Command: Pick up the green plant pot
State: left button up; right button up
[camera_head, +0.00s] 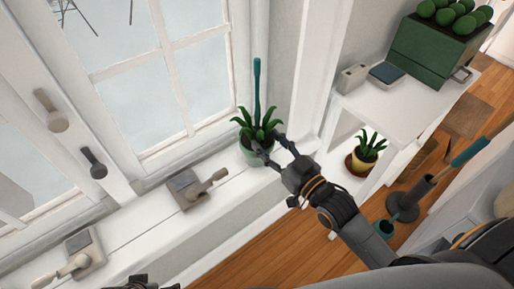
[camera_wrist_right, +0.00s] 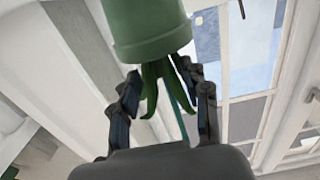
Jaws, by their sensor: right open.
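The green plant pot (camera_head: 262,157) stands on the white windowsill beside the window, with spiky green leaves and a tall teal stick rising from it. My right gripper (camera_head: 268,143) is open, with its fingertips at the plant from the right, partly covering the pot. In the right wrist view the pot (camera_wrist_right: 150,30) appears upside down at the top, and leaves hang between the two open fingers (camera_wrist_right: 160,78). I cannot tell whether a finger touches the leaves. A dark piece at the bottom edge of the head view may be my left gripper (camera_head: 150,284), mostly cut off.
Window latches (camera_head: 190,189) sit along the sill to the left. A white shelf unit (camera_head: 405,105) at the right holds a dark green box (camera_head: 430,50) of round plants. The white frame post (camera_head: 318,70) rises close to the right of the pot.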

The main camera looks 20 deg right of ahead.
aim_at(260, 135)
jog(key=x, duration=0.5)
jog(key=shift+a+f+b, duration=0.1)
jog(key=shift+b, duration=0.3)
pick_arm(q)
jog(key=v, duration=0.3)
jog(key=shift+w+r, duration=0.2)
jog(key=shift+r, duration=0.15)
pick_arm(e)
grip_shut()
